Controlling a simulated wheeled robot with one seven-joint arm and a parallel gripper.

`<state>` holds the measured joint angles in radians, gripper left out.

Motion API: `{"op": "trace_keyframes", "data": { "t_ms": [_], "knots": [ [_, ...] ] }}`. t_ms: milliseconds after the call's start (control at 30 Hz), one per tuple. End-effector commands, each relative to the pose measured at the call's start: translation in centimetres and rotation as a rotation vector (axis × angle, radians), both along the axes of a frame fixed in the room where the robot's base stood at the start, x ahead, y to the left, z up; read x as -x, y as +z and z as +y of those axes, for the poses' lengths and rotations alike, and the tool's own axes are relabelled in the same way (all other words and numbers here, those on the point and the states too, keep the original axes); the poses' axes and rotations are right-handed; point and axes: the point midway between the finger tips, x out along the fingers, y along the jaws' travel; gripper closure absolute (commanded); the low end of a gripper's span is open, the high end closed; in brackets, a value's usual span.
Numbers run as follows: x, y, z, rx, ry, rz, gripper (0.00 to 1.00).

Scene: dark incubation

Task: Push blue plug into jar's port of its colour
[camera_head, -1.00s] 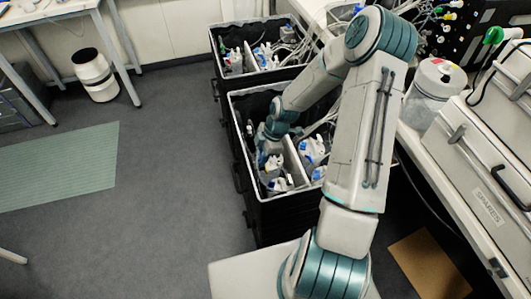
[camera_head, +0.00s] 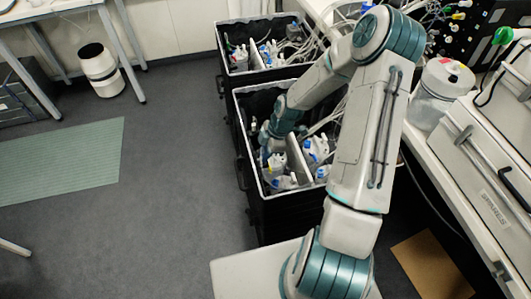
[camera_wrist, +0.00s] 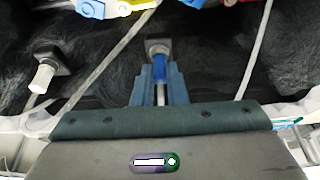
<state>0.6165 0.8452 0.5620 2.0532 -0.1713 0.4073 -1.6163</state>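A blue plug (camera_wrist: 159,68) shows in the middle of the wrist view, in front of a grey block (camera_wrist: 158,47). My gripper (camera_wrist: 159,84) has one finger on each side of it, very close; I cannot tell whether they touch it. A pale stem or tube shows between the fingers. In the head view my gripper is down inside the near black crate (camera_head: 283,222), by its left wall, and its fingertips are hidden. A clear jar (camera_head: 428,108) with a white lid stands on the bench at right. Its lid bears red and yellow parts; no blue port is discernible.
A white plug (camera_wrist: 42,76) sits at a similar grey block left of my gripper. Several bottles and tubes fill the crate beside it. A second black crate (camera_head: 229,87) stands behind.

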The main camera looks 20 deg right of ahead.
Motion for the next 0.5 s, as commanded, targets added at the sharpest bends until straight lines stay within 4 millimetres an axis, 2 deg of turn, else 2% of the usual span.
{"op": "trace_keyframes", "data": {
  "t_ms": [500],
  "knots": [
    [-0.01, 0.54, -0.04, 0.0, -0.001, 0.0, 1.0]
  ]
}}
